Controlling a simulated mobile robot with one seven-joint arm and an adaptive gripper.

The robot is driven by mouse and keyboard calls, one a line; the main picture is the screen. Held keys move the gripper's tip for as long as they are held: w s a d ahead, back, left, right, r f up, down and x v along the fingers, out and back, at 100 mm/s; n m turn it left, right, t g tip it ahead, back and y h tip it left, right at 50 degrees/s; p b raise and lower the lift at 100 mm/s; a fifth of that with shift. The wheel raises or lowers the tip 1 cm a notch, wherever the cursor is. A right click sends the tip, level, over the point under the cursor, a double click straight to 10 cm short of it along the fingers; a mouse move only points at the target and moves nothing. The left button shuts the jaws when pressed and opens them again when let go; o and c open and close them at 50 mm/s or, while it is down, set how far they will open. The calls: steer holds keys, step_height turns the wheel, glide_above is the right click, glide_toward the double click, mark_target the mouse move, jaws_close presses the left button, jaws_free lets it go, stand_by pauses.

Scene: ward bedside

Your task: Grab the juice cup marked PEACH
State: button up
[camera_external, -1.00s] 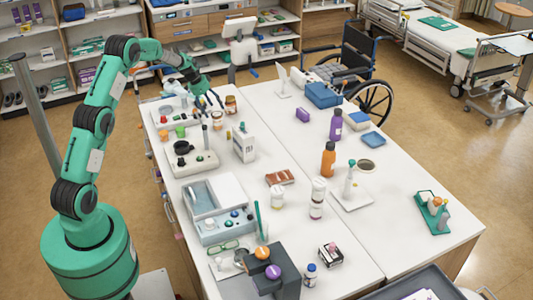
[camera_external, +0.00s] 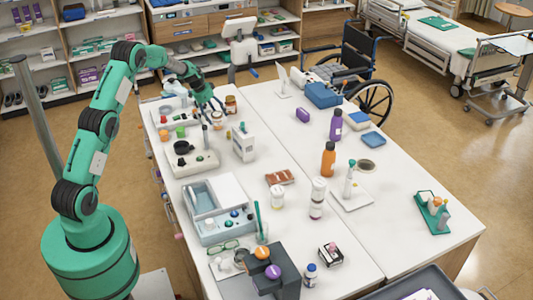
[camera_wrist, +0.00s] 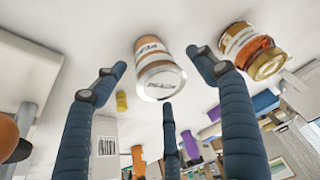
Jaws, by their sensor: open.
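The juice cup marked PEACH (camera_wrist: 158,70) is a small orange-brown cup with a white, lettered end in the wrist view. It lies between the spread fingers of my gripper (camera_wrist: 162,76), with visible gaps to the left and right fingers. In the external view my gripper (camera_external: 216,108) is low over the far left part of the table. The cup (camera_external: 216,121) shows just below the fingertips there, partly hidden. The fingers are open and hold nothing. I cannot tell how deep between them the cup sits.
An amber jar (camera_wrist: 255,50) with a gold lid stands beside the right finger; it also shows in the external view (camera_external: 231,104). Free table lies to the right (camera_external: 270,110).

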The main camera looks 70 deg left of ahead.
steer(key=shift+w+f, duration=0.2)
steer(key=shift+f, duration=0.15)
stand_by(0.3)
steer(key=c, duration=1.3)
steer(key=shift+r+p, duration=0.55)
steer(key=shift+r, duration=4.45)
